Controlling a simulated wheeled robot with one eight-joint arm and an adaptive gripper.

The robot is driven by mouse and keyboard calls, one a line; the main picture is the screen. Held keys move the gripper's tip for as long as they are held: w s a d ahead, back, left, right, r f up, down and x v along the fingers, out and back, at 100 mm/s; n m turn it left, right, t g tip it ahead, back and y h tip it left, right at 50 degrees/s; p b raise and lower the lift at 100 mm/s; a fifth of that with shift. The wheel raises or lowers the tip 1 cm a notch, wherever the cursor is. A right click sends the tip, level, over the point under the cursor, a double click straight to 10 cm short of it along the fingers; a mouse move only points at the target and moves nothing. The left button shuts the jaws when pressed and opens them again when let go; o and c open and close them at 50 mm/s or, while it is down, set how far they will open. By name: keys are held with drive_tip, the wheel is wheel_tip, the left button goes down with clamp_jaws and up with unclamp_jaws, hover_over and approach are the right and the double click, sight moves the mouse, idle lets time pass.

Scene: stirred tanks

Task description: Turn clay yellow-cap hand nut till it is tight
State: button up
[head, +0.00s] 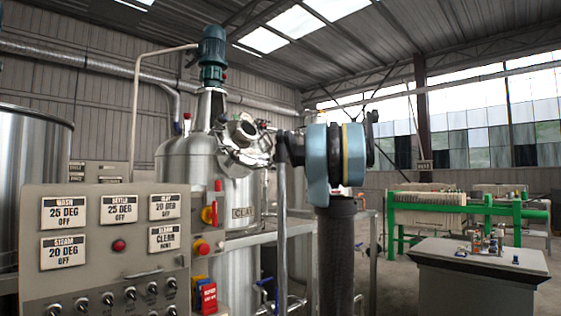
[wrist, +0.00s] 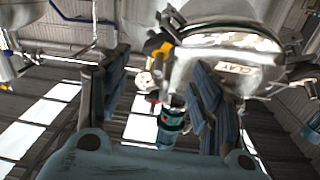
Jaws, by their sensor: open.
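The steel clay tank (head: 188,165) stands left of centre in the head view, with a CLAY plate (head: 244,212) and a round clamped hatch (head: 245,140) on its upper side. In the wrist view a yellow-capped part (wrist: 157,46), which looks like the hand nut, sits at the edge of a steel cover with a CLAY plate (wrist: 237,70). My gripper (wrist: 158,72) is open and empty, its two fingers apart either side of that part, which lies beyond them. I cannot tell the nut's thread or tightness. In the head view my arm hides the space right of the hatch.
A labelled control panel (head: 110,245) stands at front left. Rails (head: 275,235) run before the tank. A teal motor (head: 212,50) tops it. A grey cabinet (head: 480,265) with small items and a green-framed press (head: 460,208) stand at right.

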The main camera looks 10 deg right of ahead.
sight(277, 158)
drive_tip(key=shift+x, duration=3.05)
drive_tip(key=c, duration=1.1)
drive_tip(key=shift+a, duration=0.1)
